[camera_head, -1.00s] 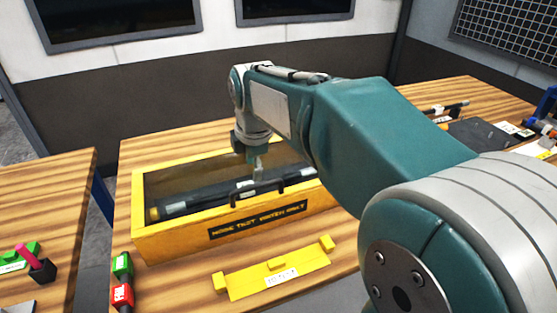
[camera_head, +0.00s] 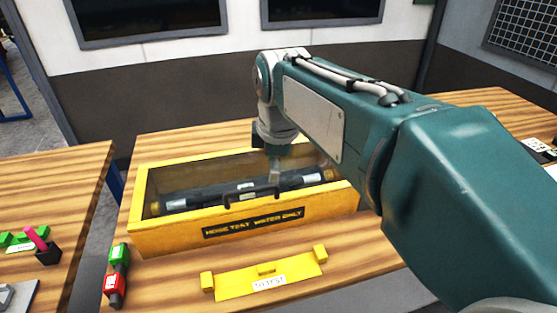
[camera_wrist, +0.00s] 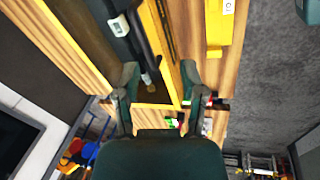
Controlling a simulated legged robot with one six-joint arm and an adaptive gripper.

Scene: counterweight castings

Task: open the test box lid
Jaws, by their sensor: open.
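The yellow test box (camera_head: 160,238) sits on the wooden bench with a dark lettered label on its front wall. Its top looks covered by a clear lid (camera_head: 165,178), which seems to lie shut; the panel is hard to make out. A dark bar handle (camera_head: 250,197) stands at the front edge. A dark cylinder with brass-coloured ends (camera_head: 187,200) shows within the box. My gripper (camera_head: 273,178) points down just above and behind the handle. In the wrist view, its two fingers (camera_wrist: 160,78) are apart, with the yellow box rim between and beyond them. Contact cannot be told.
A yellow bracket (camera_head: 265,279) with a white tag lies in front of the box. A green and red switch unit (camera_head: 117,275) stands at the bench's left front edge. A second bench (camera_head: 60,185) is to the left, across a gap.

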